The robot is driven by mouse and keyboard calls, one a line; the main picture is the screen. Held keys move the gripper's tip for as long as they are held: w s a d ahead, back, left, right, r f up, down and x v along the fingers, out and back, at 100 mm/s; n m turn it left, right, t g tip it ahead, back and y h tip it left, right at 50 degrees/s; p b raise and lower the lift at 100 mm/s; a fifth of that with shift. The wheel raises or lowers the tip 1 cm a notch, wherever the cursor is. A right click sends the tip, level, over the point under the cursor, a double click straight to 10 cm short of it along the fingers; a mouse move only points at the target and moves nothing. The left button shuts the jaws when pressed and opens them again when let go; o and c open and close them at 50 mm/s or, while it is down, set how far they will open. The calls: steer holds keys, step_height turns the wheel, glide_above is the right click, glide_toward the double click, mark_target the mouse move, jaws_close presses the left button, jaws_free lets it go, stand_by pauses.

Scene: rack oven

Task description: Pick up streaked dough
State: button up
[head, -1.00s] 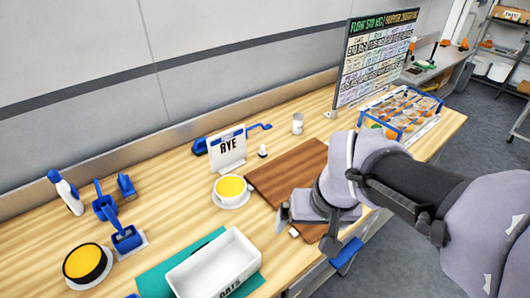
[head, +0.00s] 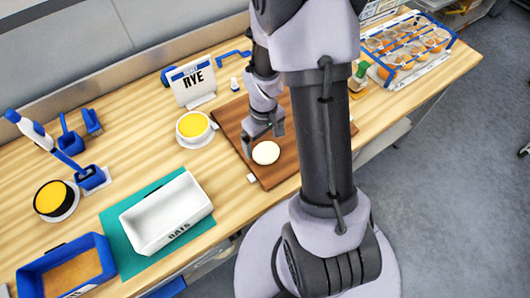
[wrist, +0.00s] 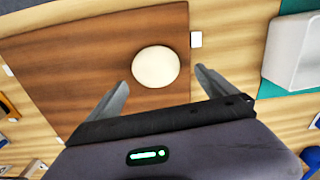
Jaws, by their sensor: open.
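A round, pale cream dough ball (head: 265,153) lies on the brown wooden board (head: 272,174). I cannot make out streaks on it. In the wrist view the dough (wrist: 156,66) shows just beyond and between the fingertips, with bare board (wrist: 60,60) to its left. My gripper (head: 263,132) is open and empty, pointing down over the board, close to the dough on its far side in the head view. In the wrist view my gripper (wrist: 161,84) has its fingers spread wider than the dough. I cannot tell the exact height between them.
A white OATS bin (head: 165,212) stands on a teal mat (head: 118,210) left of the board. A yellow-filled bowl (head: 193,126) and a RYE sign (head: 194,82) stand nearby. A blue-framed rack (head: 405,48) stands at the right. My arm hides part of the table.

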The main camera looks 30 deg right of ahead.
mark_target(266, 151)
steer(key=f, duration=0.1)
steer(key=f+b, duration=0.1)
steer(key=f, duration=0.3)
steer(key=shift+d+f, duration=0.1)
steer(key=shift+d, duration=0.3)
steer(key=shift+s, duration=0.1)
steer(key=c, duration=1.6)
